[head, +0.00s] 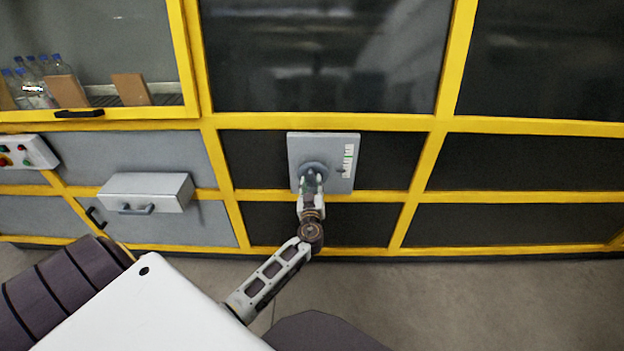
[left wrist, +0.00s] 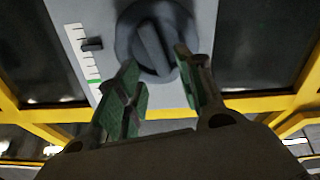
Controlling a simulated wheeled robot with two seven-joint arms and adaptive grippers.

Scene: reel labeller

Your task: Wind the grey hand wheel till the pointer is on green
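The grey hand wheel (head: 313,168) sits on a light grey panel box (head: 322,141). In the left wrist view the wheel (left wrist: 127,38) is a dark grey disc with a raised grip bar (left wrist: 152,48) across it. The dark pointer (left wrist: 92,45) stands on the white scale (left wrist: 77,34), apart from the green mark (left wrist: 95,81). In the head view the scale (head: 348,155) is right of the wheel. My left gripper (head: 312,181) is at the wheel; in its wrist view the open fingers (left wrist: 157,62) lie either side of the bar's near end. Contact cannot be told. My right gripper is out of view.
Yellow frame bars (head: 330,123) surround the dark panels. A grey drawer box (head: 147,191) and a white button box (head: 25,152) are to the left. Bottles (head: 37,80) stand behind glass at upper left. The front right of the panel is clear.

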